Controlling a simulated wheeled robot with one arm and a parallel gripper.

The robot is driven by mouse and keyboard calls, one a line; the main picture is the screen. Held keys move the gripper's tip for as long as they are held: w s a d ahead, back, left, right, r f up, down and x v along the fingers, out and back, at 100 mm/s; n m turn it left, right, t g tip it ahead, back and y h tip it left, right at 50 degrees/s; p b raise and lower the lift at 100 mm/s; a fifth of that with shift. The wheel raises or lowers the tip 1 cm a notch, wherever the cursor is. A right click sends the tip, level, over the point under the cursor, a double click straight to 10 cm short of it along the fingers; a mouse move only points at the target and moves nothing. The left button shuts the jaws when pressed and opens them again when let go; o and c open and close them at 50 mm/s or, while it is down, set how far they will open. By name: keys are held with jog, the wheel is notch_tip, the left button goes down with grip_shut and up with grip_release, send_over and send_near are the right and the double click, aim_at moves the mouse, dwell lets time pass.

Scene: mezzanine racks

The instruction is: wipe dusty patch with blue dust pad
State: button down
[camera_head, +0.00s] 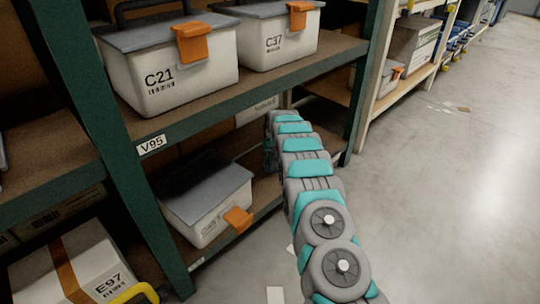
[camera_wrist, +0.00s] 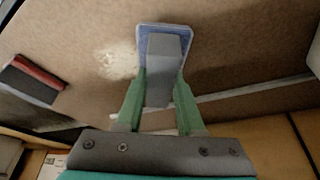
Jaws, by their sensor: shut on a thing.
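In the wrist view my gripper (camera_wrist: 159,88) has two green fingers shut on the grey grip of the blue dust pad (camera_wrist: 178,32). The pad's blue edge shows around the grip. The pad is over a brown board surface; I cannot tell whether it touches it. The dusty patch (camera_wrist: 117,61) is a pale, speckled smear on that board, just left of the pad. Part of the patch may be hidden behind the pad. In the head view my arm reaches toward the rack, and my gripper, pad and patch are hidden.
A red and dark grey block (camera_wrist: 34,80) lies on the board at left. In the head view, bin C21 (camera_head: 172,75) and bin C37 (camera_head: 280,42) stand on the shelf above. A grey-lidded bin (camera_head: 205,200) sits on the lower shelf. The aisle floor (camera_head: 455,180) at right is largely clear.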

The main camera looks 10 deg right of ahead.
jog(key=shift+d+f, duration=0.1)
jog(key=shift+f, duration=0.95)
dwell(0.7)
